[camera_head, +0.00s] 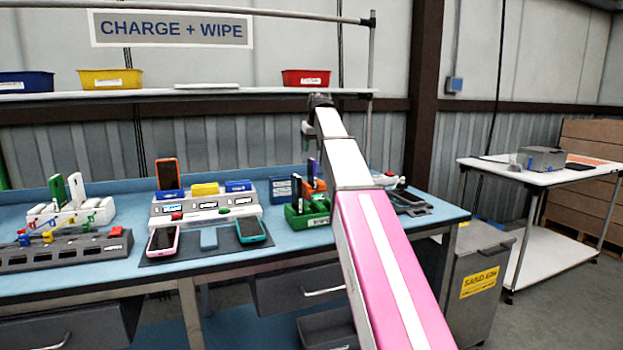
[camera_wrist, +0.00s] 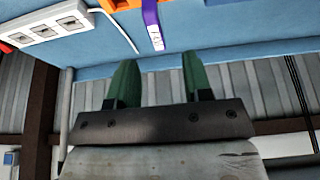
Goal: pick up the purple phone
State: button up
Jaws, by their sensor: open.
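The purple phone (camera_head: 312,168) shows in the head view as a narrow upright strip beside an orange item (camera_head: 315,186), at a green holder (camera_head: 297,217) on the blue bench. My arm covers part of this area. In the wrist view a purple strip with a white label (camera_wrist: 151,24), which looks like the same phone, lies beyond the fingertips, slightly left of the middle of the gap. My gripper (camera_wrist: 158,60) has its two green fingers apart with nothing between them. In the head view my gripper is mostly hidden by my arm.
A white charging station (camera_head: 205,208) with an orange phone (camera_head: 167,174) stands left of the holder. A pink phone (camera_head: 162,240) and a teal phone (camera_head: 251,230) lie on a dark mat in front. A shelf (camera_head: 230,93) with bins runs above the bench.

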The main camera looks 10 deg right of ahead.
aim_at(312, 159)
jog(key=x, duration=0.3)
jog(key=shift+s+x, duration=0.1)
jog(key=shift+x, duration=1.2)
jog(key=shift+s+x, duration=0.15)
jog(key=shift+x, duration=1.15)
jog(key=shift+d, duration=0.2)
grip_shut()
